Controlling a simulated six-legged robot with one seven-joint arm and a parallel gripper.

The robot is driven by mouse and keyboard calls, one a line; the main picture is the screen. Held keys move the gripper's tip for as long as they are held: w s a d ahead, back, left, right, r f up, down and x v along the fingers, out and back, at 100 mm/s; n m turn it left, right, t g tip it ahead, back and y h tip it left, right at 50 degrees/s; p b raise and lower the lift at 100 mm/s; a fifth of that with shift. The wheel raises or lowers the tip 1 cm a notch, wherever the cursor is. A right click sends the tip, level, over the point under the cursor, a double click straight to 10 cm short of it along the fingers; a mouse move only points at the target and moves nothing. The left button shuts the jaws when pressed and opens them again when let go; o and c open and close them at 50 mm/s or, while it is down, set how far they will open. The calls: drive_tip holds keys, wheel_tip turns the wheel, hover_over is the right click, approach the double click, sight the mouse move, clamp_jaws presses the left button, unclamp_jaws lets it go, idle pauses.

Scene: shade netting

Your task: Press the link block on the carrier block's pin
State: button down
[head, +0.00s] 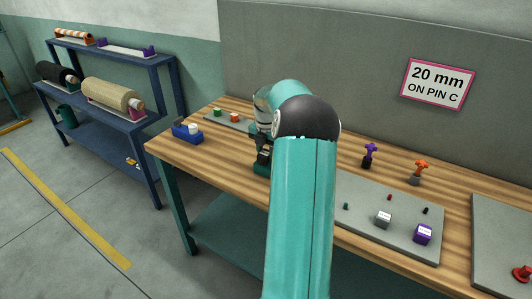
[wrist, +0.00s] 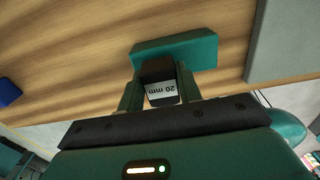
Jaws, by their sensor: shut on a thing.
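My gripper (wrist: 159,92) is shut on a dark block (wrist: 160,70) with a white "20 mm" label, seen upside down in the wrist view. A teal block (wrist: 200,50) lies directly beyond the dark block. I cannot tell whether the two are joined, touching or apart, and no pin shows there. In the head view my gripper (head: 263,150) is over the left part of the table, partly hidden by my arm, with the teal block (head: 261,169) just below it. I cannot tell which is the link block and which the carrier block.
A blue block with a white top (head: 187,133) stands left on the wooden table (head: 220,150). A grey board (head: 400,236) at right bears cubes and small pegs. Purple (head: 369,156) and orange (head: 419,172) pieces stand behind it. A wall sign (head: 437,83) reads "20 mm ON PIN C".

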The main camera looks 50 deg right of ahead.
sight(266, 152)
drive_tip(key=shift+f, duration=0.45)
drive_tip(key=shift+f, duration=0.35)
drive_tip(key=c, duration=0.9)
unclamp_jaws()
wheel_tip(266, 152, up, 14)
drive_tip(key=shift+f, duration=0.1)
